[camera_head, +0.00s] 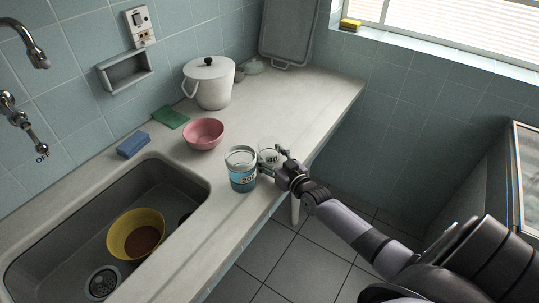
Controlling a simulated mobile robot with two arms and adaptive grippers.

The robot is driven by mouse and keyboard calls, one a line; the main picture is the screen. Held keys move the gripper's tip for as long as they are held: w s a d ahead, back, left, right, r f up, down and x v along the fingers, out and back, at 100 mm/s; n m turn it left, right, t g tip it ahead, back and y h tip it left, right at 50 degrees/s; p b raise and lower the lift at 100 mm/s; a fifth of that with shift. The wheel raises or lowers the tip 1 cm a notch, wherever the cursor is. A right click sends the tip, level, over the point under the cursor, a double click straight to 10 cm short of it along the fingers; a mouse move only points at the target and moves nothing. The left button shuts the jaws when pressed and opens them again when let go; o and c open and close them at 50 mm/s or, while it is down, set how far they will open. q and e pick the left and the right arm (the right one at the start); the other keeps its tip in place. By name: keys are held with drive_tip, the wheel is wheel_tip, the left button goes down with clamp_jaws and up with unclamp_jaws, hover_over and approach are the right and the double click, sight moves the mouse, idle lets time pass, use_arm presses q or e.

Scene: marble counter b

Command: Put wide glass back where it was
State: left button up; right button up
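A wide glass with a blue lower part and a dark printed mark (241,174) stands upright on the counter by the sink's right corner. A second, clear glass (268,147) is just behind and to its right, partly hidden by my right gripper. My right gripper (272,161) reaches in from the right at the counter's front edge. Its fingers are spread beside the clear glass and close to the blue one. I cannot tell whether they press on either glass. My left gripper is not in view.
A pink bowl (203,133) stands behind the glasses. A blue sponge (132,145) and green pad (170,117) lie near the wall. A white lidded pot (209,84) stands farther back. The sink (70,225) holds a yellow bowl (125,225). The counter's right part (300,95) is clear.

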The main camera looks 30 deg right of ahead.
drive_tip(key=shift+o, duration=1)
drive_tip(key=shift+r, duration=0.25)
drive_tip(key=s, duration=1.2)
drive_tip(key=shift+r, duration=0.25)
